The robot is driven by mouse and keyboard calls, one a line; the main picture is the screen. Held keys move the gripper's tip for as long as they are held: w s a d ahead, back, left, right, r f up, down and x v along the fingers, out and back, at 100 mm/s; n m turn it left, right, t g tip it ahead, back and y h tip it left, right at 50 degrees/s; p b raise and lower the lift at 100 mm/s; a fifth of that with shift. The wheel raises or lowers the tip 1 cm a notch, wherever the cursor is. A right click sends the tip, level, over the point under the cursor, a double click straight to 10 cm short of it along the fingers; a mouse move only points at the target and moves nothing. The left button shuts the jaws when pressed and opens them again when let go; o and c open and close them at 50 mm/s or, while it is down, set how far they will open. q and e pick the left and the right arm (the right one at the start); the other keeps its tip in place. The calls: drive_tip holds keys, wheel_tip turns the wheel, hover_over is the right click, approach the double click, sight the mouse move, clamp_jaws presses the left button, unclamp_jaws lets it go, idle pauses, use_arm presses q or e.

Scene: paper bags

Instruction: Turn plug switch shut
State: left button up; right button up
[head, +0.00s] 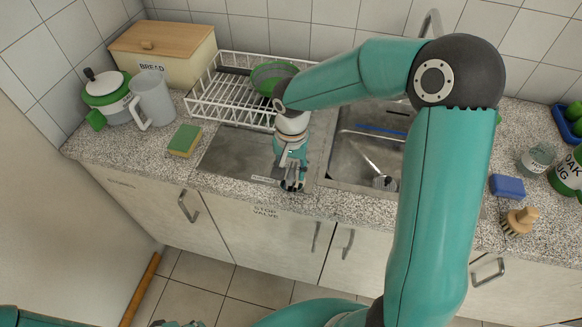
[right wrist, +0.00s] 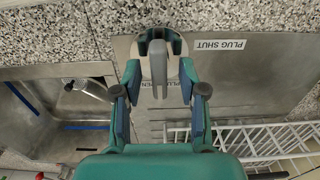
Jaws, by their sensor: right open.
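The plug switch (right wrist: 158,62) has a pale grey lever on a dark round base, seen in the right wrist view. Its lever points down the picture, over a partly hidden "PLUG ...EN" label (right wrist: 172,84). The "PLUG SHUT" label (right wrist: 218,44) lies to its right, upside down. My right gripper (right wrist: 160,80) is open, with a finger on each side of the lever; I cannot tell whether either touches it. In the head view this gripper (head: 291,172) is over the counter's front edge and hides most of the switch. Only scraps at the bottom edge may belong to my left gripper.
The sink (head: 345,160) is right of the gripper, with a brush inside. A sponge (head: 185,140), jug (head: 153,98) and bread box (head: 165,55) are left. A blue sponge (head: 507,186) lies right.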

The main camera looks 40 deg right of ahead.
clamp_jaws()
drive_tip(key=shift+a, duration=0.15)
